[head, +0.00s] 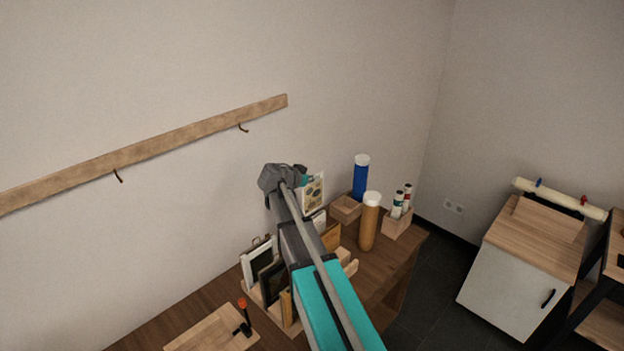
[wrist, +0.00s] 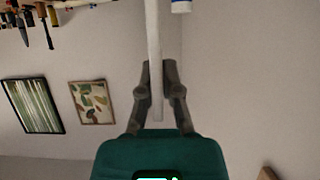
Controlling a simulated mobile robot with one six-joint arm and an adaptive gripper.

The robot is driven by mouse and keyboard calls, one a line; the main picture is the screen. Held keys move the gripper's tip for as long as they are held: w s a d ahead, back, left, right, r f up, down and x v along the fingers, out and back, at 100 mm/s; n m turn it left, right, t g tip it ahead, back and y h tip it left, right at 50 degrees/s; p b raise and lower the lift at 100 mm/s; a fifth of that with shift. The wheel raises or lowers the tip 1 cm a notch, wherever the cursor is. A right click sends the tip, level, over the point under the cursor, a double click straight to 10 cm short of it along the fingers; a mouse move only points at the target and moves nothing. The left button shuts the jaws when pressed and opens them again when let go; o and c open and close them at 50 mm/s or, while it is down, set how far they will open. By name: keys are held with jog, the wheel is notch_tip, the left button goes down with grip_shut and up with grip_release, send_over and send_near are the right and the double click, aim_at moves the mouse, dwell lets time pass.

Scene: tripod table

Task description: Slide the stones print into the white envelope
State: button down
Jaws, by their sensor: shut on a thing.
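The stones print (head: 313,195) is a cream card with dark oval stone shapes, held up above the table in the head view, partly hidden by my gripper. My gripper (head: 292,174) is shut on its edge. In the wrist view my gripper (wrist: 157,72) has the print (wrist: 153,35) between its fingers, seen edge-on as a pale strip. A white piece (head: 319,219) shows just below the print, beside a tan one, mostly behind my arm. I cannot tell whether it is the white envelope.
On the wooden table (head: 385,262) are a rack with frames (head: 257,262), a blue tube (head: 360,178), a brown tube (head: 369,222), a small wooden box (head: 345,209), a box of bottles (head: 397,222) and a wooden tray (head: 212,332). A hook rail (head: 150,150) is on the wall.

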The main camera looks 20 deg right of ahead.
aim_at(314, 210)
jog(key=shift+f+b, duration=0.8)
jog(key=shift+f, duration=0.3)
jog(key=shift+f+b, duration=0.35)
dwell(0.5)
jog(key=shift+f+b, duration=5.55)
jog(key=shift+f, duration=0.2)
jog(key=c, duration=0.7)
grip_release()
jog(key=shift+r, duration=0.2)
